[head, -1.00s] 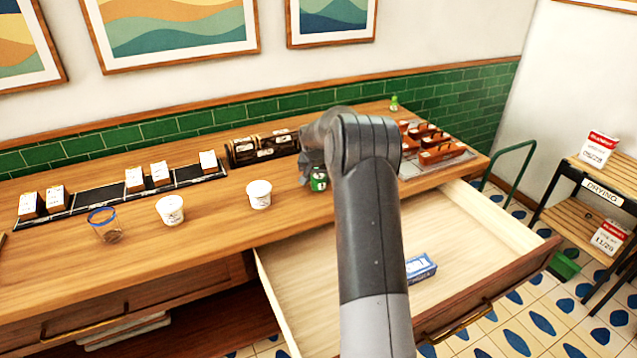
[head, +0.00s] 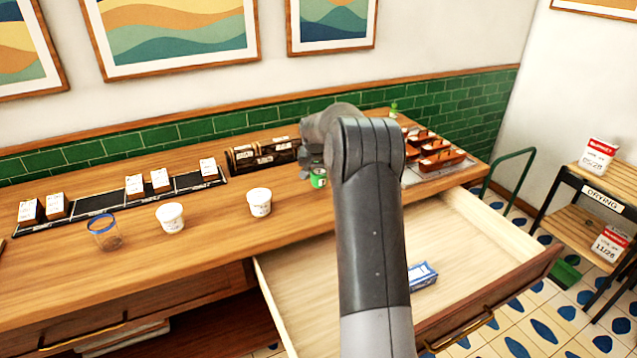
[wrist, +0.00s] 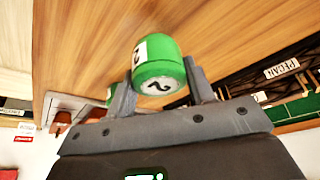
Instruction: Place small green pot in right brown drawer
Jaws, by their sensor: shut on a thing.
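The small green pot (wrist: 158,68) has a white label and a pale end with a dark mark. In the wrist view it sits between the two fingers of my gripper (wrist: 160,90), which is shut on it. In the head view the pot (head: 318,178) shows just left of my arm, over the counter, and my gripper is mostly hidden behind the arm. Whether the pot touches the counter I cannot tell. The right brown drawer (head: 340,290) is pulled open below the counter, with a blue and white box (head: 422,275) inside. My arm hides part of the drawer.
Two white tubs (head: 260,202) and a blue-rimmed glass (head: 103,232) stand on the counter (head: 215,235) to the left. Behind are dark racks (head: 262,155) with labelled boxes. A tray of brown items (head: 436,158) is at right. The drawer floor left of the box looks clear.

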